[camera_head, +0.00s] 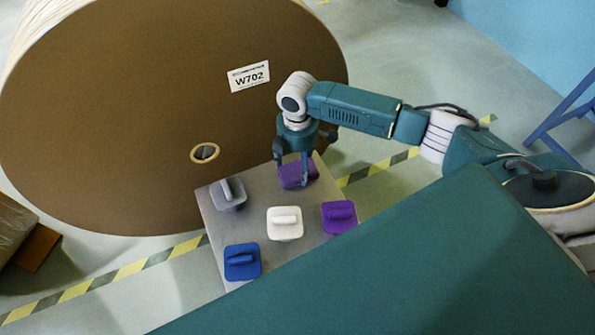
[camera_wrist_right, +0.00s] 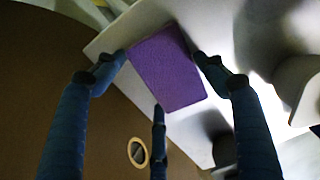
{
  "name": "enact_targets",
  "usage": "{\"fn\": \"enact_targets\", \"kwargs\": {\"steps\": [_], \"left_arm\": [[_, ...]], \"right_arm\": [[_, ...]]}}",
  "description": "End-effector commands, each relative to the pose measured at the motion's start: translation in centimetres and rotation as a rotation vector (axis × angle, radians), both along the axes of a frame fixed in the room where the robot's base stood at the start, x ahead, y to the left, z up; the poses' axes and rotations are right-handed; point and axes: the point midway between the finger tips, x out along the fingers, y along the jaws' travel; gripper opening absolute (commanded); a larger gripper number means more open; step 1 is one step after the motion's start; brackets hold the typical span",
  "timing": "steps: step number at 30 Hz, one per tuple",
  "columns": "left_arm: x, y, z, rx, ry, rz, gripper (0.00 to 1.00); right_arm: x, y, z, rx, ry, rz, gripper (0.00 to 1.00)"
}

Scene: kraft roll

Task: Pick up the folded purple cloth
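The folded purple cloth (camera_head: 297,174) lies at the far edge of a small grey table (camera_head: 214,214), below my right gripper (camera_head: 293,170). In the right wrist view the cloth (camera_wrist_right: 167,68) shows as a plain purple block between the spread fingers of the right gripper (camera_wrist_right: 157,75). The fingers are open, with two at its sides and a third near its lower edge. Whether any finger touches it, I cannot tell. My left gripper is not in view.
Grey (camera_head: 228,194), white (camera_head: 284,224), blue (camera_head: 242,262) and purple (camera_head: 339,217) pieces with raised bars stand on the table nearby. A huge brown kraft roll (camera_head: 120,110) labelled W702 stands just beyond. Yellow-striped floor tape (camera_head: 130,268) runs past the table.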

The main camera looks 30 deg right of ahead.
Motion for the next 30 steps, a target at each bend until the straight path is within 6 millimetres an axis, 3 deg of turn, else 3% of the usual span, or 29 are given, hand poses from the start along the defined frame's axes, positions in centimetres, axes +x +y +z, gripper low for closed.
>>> {"fn": "enact_targets", "kwargs": {"steps": [11,16,22,30], "left_arm": [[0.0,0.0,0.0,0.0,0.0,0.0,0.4],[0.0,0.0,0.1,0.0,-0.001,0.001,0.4],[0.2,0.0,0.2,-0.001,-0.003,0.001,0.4],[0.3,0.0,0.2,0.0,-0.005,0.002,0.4]], "right_arm": [[0.0,-0.1,0.2,-0.001,0.0,-0.001,0.47],[0.1,-0.1,1.5,0.0,-0.002,-0.001,0.46],[0.2,0.0,5.2,0.001,-0.005,0.0,0.46],[0.2,0.0,12.3,0.0,-0.006,0.001,0.46]]}}
